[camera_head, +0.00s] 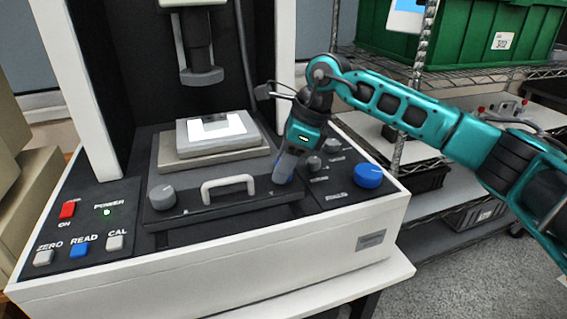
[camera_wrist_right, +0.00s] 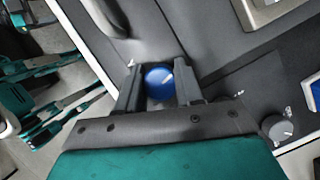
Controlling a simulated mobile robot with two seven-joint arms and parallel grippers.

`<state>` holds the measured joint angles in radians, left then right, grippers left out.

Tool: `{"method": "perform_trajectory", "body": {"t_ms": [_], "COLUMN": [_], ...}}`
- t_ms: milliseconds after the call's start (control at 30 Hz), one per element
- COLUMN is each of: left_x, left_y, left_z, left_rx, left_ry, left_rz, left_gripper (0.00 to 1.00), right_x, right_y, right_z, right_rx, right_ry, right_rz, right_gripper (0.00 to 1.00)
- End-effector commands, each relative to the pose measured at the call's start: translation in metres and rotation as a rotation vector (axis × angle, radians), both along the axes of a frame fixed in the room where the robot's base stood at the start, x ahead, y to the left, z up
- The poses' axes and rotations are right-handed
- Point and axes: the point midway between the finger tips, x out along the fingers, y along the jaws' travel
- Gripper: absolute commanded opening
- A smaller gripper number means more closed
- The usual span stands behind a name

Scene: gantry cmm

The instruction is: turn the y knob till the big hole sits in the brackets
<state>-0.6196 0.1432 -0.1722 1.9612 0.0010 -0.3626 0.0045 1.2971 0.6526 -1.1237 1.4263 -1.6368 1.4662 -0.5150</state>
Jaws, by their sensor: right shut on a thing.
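My right gripper (camera_head: 284,170) points down at the right side of the stage's front plate. It also shows in the right wrist view (camera_wrist_right: 160,88), with its two dark fingers shut on a blue knob (camera_wrist_right: 159,80) with a pale mark on top. I cannot read a label on this knob. The stage (camera_head: 168,150) carries a plate with a bright white face (camera_head: 217,127) below the machine's probe head (camera_head: 200,75). No hole or brackets can be made out. My left gripper is not in view.
A grey knob (camera_head: 162,197) and a white handle (camera_head: 228,189) sit on the front plate, left of my gripper. A larger blue knob (camera_head: 368,176) is to its right. Buttons (camera_head: 80,249) line the left panel. A green crate (camera_head: 470,35) stands on the shelf behind.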

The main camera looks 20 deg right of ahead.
Motion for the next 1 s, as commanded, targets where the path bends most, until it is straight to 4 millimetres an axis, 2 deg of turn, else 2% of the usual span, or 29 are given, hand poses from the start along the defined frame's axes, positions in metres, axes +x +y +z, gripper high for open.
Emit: {"method": "perform_trajectory", "body": {"t_ms": [167,533,967,1000], "left_x": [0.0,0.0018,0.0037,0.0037], "left_y": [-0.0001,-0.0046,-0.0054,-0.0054], "left_z": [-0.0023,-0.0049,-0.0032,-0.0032], "left_rx": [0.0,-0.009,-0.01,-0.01], "left_ry": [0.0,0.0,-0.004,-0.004], "left_rz": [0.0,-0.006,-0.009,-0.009], "left_gripper": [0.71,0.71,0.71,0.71], "right_x": [-0.0002,0.0002,0.0003,0.0004], "right_y": [-0.0003,0.0002,0.0001,0.0], "right_z": [-0.0006,-0.0006,0.0006,0.0006], "right_rx": [-0.001,0.001,0.002,0.002], "right_ry": [-0.001,-0.001,-0.001,-0.001], "right_rz": [-0.077,-0.382,-0.428,-0.428], "right_gripper": [0.05,0.05,0.05,0.38]}}
